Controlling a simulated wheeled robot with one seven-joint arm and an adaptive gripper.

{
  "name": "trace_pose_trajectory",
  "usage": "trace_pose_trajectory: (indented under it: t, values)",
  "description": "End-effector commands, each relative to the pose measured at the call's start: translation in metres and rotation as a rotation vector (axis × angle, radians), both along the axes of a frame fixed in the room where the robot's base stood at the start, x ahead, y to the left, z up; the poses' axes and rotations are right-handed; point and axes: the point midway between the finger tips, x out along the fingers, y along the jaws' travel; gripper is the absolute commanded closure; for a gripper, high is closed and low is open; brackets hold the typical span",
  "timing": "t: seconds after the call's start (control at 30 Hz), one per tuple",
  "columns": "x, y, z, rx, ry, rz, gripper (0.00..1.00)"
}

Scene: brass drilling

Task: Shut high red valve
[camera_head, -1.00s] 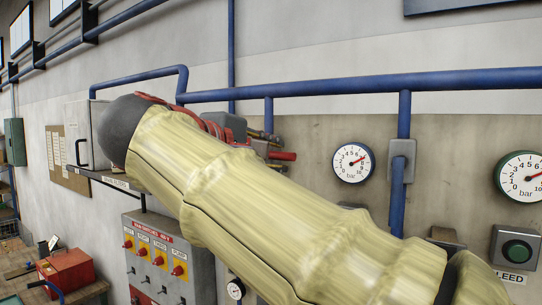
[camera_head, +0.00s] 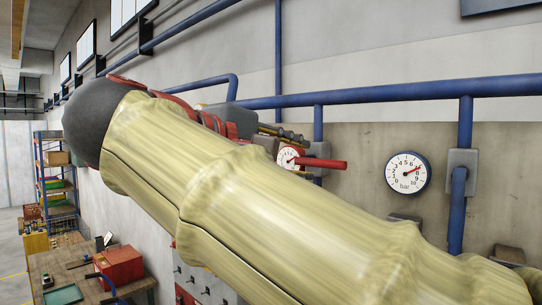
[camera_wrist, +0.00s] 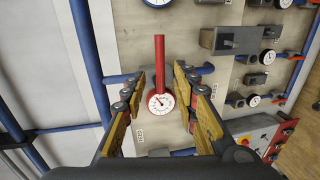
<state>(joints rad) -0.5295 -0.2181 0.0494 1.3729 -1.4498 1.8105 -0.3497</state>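The red valve handle (camera_head: 322,163) shows as a bar pointing right along the wall, beyond my arm in the head view. In the wrist view the red handle (camera_wrist: 159,60) points up in the picture, above a red-rimmed gauge (camera_wrist: 160,103). My gripper (camera_wrist: 159,80) is open, with one finger on each side of the line of the handle. I see no clear contact, and the depth between fingers and handle is hard to judge. In the head view the gripper fingers (camera_head: 284,134) show just above the handle, and my arm hides part of the valve.
Blue pipes (camera_head: 390,89) run along the wall. A white gauge (camera_head: 408,173) hangs right of the valve. A bench (camera_head: 60,267) with a red toolbox (camera_head: 119,267) stands at lower left, before a shelf (camera_head: 40,185). A red-button panel (camera_wrist: 262,136) shows at lower right in the wrist view.

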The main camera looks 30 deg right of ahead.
Motion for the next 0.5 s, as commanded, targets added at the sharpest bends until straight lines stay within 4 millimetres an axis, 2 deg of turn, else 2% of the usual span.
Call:
trace_pose_trajectory:
  t: [0.03, 0.2, 0.5]
  values:
    - [-0.001, 0.008, 0.001, 0.0, 0.0, 0.005, 0.71]
    - [-0.008, 0.022, 0.005, 0.0, 0.0, 0.002, 0.71]
    - [-0.01, 0.028, 0.006, 0.0, 0.0, 0.0, 0.71]
